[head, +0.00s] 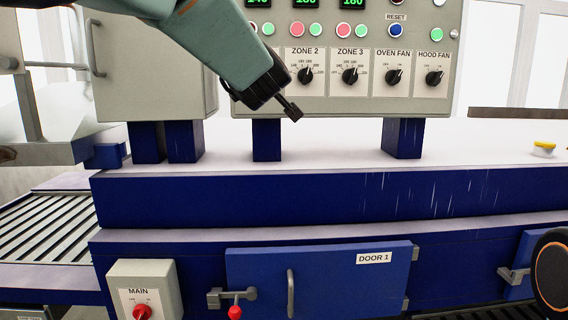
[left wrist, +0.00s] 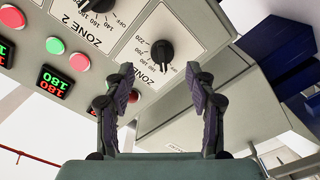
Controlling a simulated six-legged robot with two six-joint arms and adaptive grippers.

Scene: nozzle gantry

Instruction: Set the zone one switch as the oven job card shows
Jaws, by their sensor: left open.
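The zone one switch, a black rotary knob (left wrist: 162,50) on a white ZONE 1 plate (left wrist: 148,30), shows in the left wrist view. It lies beyond and between the fingertips of my left gripper (left wrist: 160,72), which is open and empty; no contact is visible. Its printed scale includes 220, but I cannot tell its setting. In the head view my left gripper (head: 291,110) comes from the upper left, near the panel's lower left edge, and hides the zone one switch. No oven job card is recognizable. My right gripper is not in view.
The grey panel (head: 443,70) holds ZONE 2 (head: 304,76), ZONE 3 (head: 350,76), OVEN FAN (head: 394,77) and HOOD FAN (head: 434,78) knobs close together. Lamps and buttons sit above. Blue posts (head: 403,138) support it over a mostly bare pale ledge (head: 330,155).

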